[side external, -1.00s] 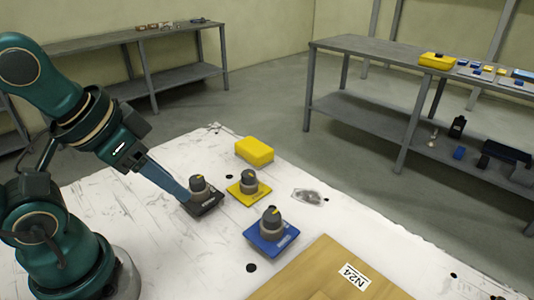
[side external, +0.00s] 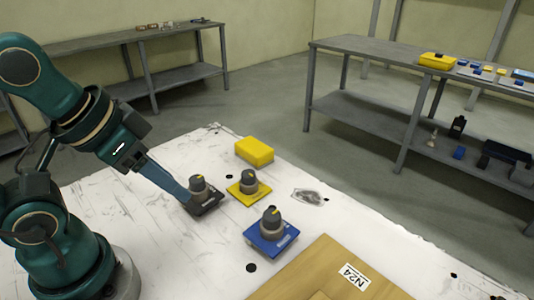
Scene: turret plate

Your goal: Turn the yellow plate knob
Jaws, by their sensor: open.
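The yellow plate (side external: 239,195) lies flat on the white worktable, with a dark grey knob (side external: 249,182) standing upright on it. The knob has a yellow mark on top. My gripper (side external: 187,198) reaches down from the left, its blue-grey fingers ending at the left side of the black plate (side external: 206,207) and its knob (side external: 197,185). It is left of the yellow plate and apart from it. The gripper is open; the gap between its fingers is hard to see from this side. I cannot tell whether the fingertips touch the black plate.
A blue plate (side external: 268,246) with a similar knob (side external: 270,221) sits in front. A yellow block (side external: 254,151) lies behind the yellow plate. A wooden board (side external: 322,277) labelled N24 covers the table's front. The worktable (side external: 375,230) is clear on the right.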

